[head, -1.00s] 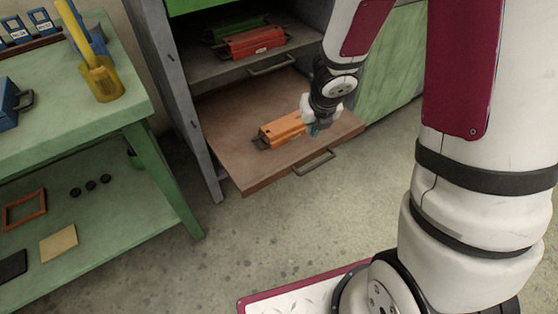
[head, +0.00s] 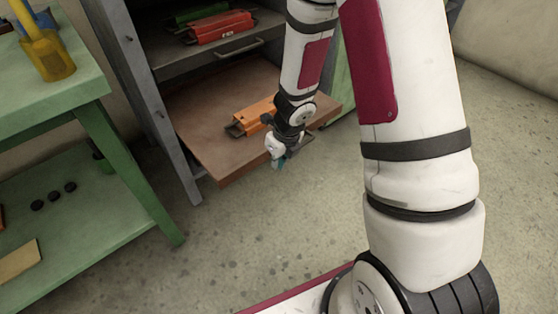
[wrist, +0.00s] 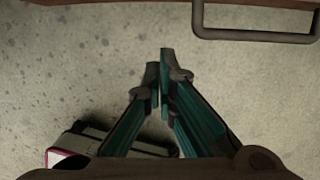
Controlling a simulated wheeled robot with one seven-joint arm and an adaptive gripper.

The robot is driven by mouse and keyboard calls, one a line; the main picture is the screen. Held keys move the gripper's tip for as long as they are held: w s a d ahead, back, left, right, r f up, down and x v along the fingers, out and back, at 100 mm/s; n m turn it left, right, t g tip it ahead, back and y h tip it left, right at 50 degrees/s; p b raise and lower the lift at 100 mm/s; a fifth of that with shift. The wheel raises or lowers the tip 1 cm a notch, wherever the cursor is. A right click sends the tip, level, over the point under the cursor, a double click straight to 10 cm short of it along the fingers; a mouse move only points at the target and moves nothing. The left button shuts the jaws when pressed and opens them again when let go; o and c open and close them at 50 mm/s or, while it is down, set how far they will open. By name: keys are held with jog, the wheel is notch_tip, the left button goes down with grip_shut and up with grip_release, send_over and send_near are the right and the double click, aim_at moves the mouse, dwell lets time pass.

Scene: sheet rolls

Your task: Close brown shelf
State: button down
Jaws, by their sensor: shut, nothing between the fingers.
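The brown shelf (head: 200,135) is pulled out of the grey cabinet, low down, with an orange roll holder (head: 252,117) lying on it. My gripper (head: 279,164) is just in front of the shelf's front edge and hides part of it. In the wrist view my gripper (wrist: 162,82) has its teal fingers together, empty, over the floor. The shelf's front edge (wrist: 150,3) crosses the top of that view, and its dark handle (wrist: 255,37) is at the upper right, apart from the fingers. In the head view the handle is mostly hidden behind my gripper.
Above, a grey shelf (head: 185,65) holds red (head: 222,27) and green (head: 200,14) roll holders and has its own handle (head: 238,49). A green workbench (head: 70,100) stands at the left. The floor (head: 240,230) in front of the shelf is clear.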

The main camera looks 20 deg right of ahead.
aim_at(266, 156)
jog(key=shift+w+a+f+p, duration=0.2)
jog(key=shift+w+f, duration=0.2)
jog(key=shift+w, duration=0.35)
jog(key=shift+w+a+f+p, duration=0.25)
jog(key=shift+w+f, duration=0.2)
jog(key=shift+w, duration=0.25)
jog(key=shift+w+a+f+p, duration=0.2)
jog(key=shift+w+f, duration=0.2)
jog(key=shift+w, duration=0.35)
jog(key=shift+w+a, duration=0.1)
jog(key=shift+w, duration=0.05)
